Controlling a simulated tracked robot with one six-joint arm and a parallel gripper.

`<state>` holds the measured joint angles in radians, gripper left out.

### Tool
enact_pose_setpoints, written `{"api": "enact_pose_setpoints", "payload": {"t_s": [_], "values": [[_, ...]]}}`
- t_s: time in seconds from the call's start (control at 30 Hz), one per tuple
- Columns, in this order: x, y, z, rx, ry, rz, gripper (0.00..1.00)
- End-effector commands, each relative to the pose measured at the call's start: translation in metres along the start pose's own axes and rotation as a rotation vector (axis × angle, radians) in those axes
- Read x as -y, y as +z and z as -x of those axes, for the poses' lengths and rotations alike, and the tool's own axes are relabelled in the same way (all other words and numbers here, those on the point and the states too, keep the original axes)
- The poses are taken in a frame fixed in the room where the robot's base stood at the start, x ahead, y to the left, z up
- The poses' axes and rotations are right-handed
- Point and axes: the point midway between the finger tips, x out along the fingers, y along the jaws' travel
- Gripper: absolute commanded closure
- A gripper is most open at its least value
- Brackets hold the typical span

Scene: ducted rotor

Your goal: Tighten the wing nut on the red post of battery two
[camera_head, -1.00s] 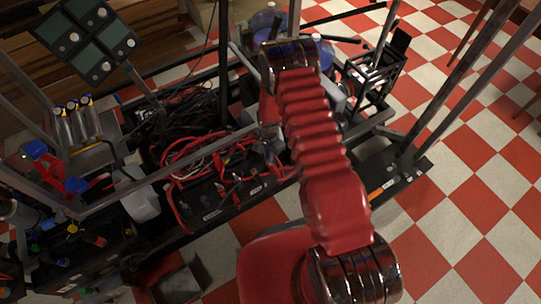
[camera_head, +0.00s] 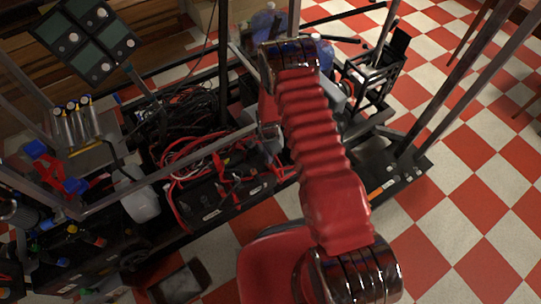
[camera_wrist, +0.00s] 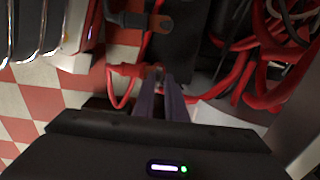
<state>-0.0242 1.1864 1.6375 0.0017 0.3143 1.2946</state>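The black battery tray area (camera_head: 205,214) sits in the cart, with red cables and clamps over it. I cannot tell which battery is number two. In the wrist view a red cable end (camera_wrist: 127,69) reaches a small metal fitting just beyond my fingertips. Whether this fitting is the wing nut or the red post is too dark and small to tell. My gripper (camera_wrist: 161,80) has two purple fingers close together at that fitting. Contact and the gap between the tips are unclear. In the head view my red arm hides the fingertips.
Thick red cables (camera_wrist: 262,75) loop at the right of the wrist view. A dark bar with an orange end (camera_wrist: 161,23) lies just beyond the fingers. Metal frame posts (camera_head: 223,60) rise around the cart. Checkered floor (camera_head: 450,215) is open at the right.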

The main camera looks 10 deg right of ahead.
Motion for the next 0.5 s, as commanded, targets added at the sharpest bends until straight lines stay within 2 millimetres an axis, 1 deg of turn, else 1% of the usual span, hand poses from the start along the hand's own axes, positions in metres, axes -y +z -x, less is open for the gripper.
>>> {"api": "enact_pose_setpoints", "payload": {"t_s": [0.03, 0.23, 0.5], "values": [[0.0069, -0.0003, 0.0033, -0.004, -0.014, 0.002, 0.89], [0.0036, -0.0006, 0.0018, -0.002, -0.007, 0.002, 0.75], [0.0004, -0.0005, 0.0007, 0.000, 0.000, 0.002, 0.75]]}}
